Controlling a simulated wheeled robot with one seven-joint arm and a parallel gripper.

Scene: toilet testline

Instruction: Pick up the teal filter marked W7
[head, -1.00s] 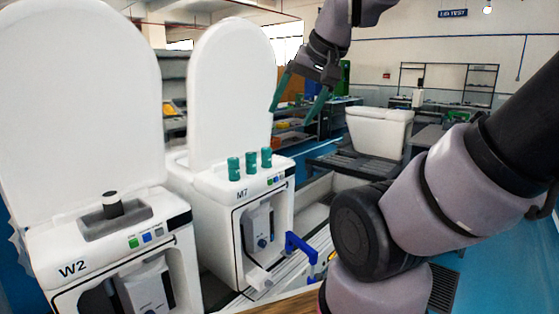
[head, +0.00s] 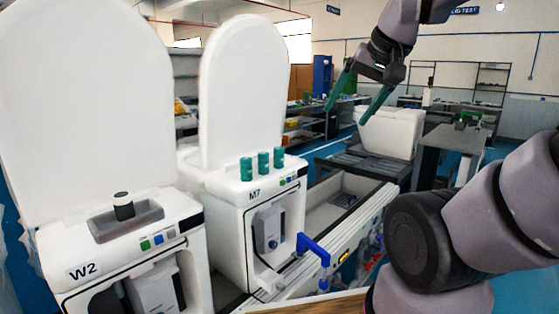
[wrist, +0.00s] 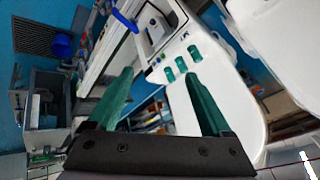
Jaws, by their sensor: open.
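Three teal filters stand upright in a row on top of the white toilet unit marked M7 (head: 232,190): a left one (head: 246,169), a middle one (head: 263,162) and a right one (head: 278,157). I cannot read a W7 mark on any of them. They also show in the wrist view (wrist: 181,65), beyond and between my fingertips. My gripper (head: 346,115) has teal fingers, spread open and empty. It is above and to the right of the filters, apart from them. It also shows in the wrist view (wrist: 160,73).
A white toilet unit marked W2 (head: 75,250) with a black knob in a grey recess stands at the left. Raised white lids rise behind both units. A blue bracket (head: 313,248) sticks out beside M7. A white tank (head: 392,130) stands behind right. Air around my gripper looks free.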

